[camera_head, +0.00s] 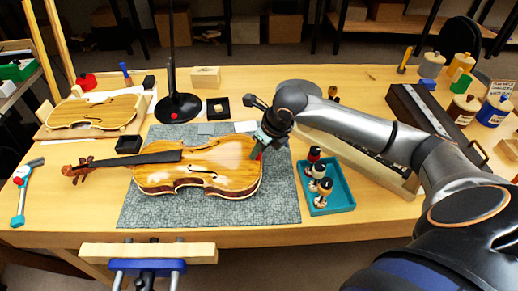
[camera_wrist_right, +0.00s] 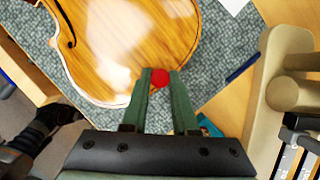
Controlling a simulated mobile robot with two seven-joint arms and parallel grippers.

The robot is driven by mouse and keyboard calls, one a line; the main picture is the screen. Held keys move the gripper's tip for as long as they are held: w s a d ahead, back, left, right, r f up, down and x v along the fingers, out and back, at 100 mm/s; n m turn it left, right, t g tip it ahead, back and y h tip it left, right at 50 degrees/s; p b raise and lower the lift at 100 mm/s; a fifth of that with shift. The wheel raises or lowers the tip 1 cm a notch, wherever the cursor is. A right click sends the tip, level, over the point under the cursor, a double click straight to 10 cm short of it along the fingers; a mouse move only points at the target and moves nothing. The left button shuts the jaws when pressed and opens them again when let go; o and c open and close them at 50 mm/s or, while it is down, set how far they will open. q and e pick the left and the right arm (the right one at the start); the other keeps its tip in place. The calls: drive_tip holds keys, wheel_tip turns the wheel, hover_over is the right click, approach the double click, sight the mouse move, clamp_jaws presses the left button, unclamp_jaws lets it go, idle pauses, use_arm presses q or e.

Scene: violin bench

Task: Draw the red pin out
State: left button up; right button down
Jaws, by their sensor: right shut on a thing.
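The violin (camera_head: 165,178) lies face up on the grey patterned mat, its neck pointing left. My right gripper (camera_head: 258,152) is at the violin's right-hand bottom end. In the right wrist view my right gripper (camera_wrist_right: 160,75) has its two green fingers on either side of the round red pin (camera_wrist_right: 160,79), shut on it at the edge of the violin body (camera_wrist_right: 135,45). A little red also shows by the fingers in the head view. I cannot tell how far the pin sits in the violin. My left gripper is not in view.
A teal tray (camera_head: 341,197) with several small bottles stands just right of the mat (camera_head: 225,210). A black lamp base (camera_head: 178,108) stands behind the violin. A second violin body (camera_head: 92,111) lies at the left. A wooden vise jaw (camera_head: 148,253) is at the front edge.

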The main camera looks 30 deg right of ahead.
drive_tip(key=shift+r+p, duration=0.35)
drive_tip(key=shift+r, duration=0.4)
idle(0.9)
drive_tip(key=shift+r+p, duration=0.8)
drive_tip(key=shift+r, duration=0.75)
wheel_tip(320, 180, up, 7)
drive_tip(key=p, duration=0.4)
idle(0.3)
